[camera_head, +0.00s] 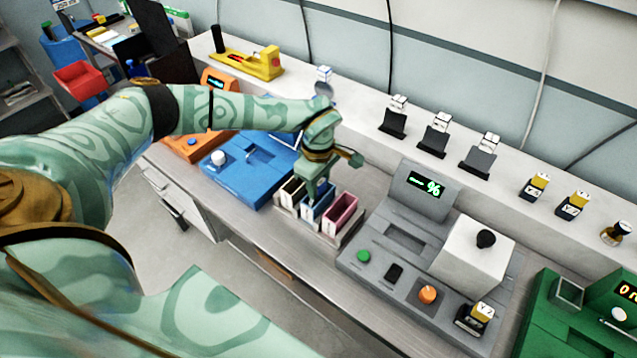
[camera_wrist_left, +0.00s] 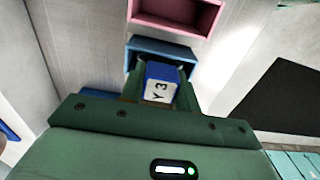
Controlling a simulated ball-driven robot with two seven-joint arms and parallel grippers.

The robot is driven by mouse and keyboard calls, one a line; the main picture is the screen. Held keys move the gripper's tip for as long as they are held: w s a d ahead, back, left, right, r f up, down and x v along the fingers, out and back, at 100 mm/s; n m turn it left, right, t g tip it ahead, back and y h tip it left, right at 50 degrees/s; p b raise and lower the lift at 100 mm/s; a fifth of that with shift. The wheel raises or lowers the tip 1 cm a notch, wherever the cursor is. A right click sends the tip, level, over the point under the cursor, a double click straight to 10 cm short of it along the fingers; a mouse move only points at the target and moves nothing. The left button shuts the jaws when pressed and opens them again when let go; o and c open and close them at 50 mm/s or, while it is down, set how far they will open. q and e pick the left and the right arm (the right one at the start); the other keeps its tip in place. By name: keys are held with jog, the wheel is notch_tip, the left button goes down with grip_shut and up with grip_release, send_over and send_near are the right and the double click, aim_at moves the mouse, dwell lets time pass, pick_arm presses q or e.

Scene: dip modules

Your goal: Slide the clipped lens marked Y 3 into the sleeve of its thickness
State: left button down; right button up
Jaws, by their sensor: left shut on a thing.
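My left gripper (camera_head: 314,199) reaches down over the rack of sleeves. In the left wrist view its fingers (camera_wrist_left: 160,88) are shut on the blue and white clip marked Y 3 (camera_wrist_left: 158,91). The clip is over or at the near side of the blue sleeve (camera_wrist_left: 163,48); the lens below it is hidden, so I cannot tell how deep it is. In the head view the blue sleeve (camera_head: 320,211) stands between a yellowish sleeve (camera_head: 291,190) and a pink sleeve (camera_head: 342,208). The pink sleeve (camera_wrist_left: 178,14) shows beyond in the wrist view. My right gripper is not in view.
A blue device (camera_head: 243,172) stands left of the sleeves, a grey device with a display reading % (camera_head: 405,235) to their right. A yellow-topped clip marked Y 2 (camera_head: 476,318) sits at its front right. Several clips stand on the back ledge.

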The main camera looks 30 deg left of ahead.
pick_arm(q)
jog(key=shift+f, duration=0.15)
jog(key=c, duration=1)
grip_release()
notch_tip(320, 180, up, 12)
jog(key=shift+r+p, duration=0.2)
jog(key=shift+p, duration=0.2)
jog(key=shift+s, duration=0.1)
